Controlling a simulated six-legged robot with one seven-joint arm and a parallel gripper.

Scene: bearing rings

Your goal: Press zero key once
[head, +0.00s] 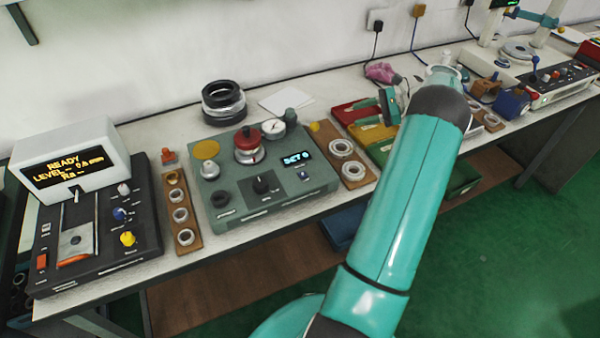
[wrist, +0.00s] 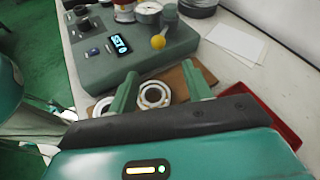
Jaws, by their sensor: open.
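A grey-green gauge box (head: 235,190) stands on the bench, with a small lit display (head: 297,159) that seems to read "SET 0". A small blue button (head: 303,176) sits below the display; its label is too small to read, so I cannot tell if it is the zero key. In the wrist view the box (wrist: 130,65), display (wrist: 121,44) and blue button (wrist: 93,51) are ahead and to the left. My gripper (wrist: 160,82) is open and empty, fingers apart over a wooden ring board. In the head view my gripper (head: 388,106) is right of the box, touching no key.
A wooden board (head: 355,174) with pale rings lies right of the box; a yellow ball knob (wrist: 158,42) sticks out at the box's side. Red (head: 345,112) and green trays lie farther right. Left are another ring board (head: 186,240) and a dark tester (head: 105,235) reading "READY".

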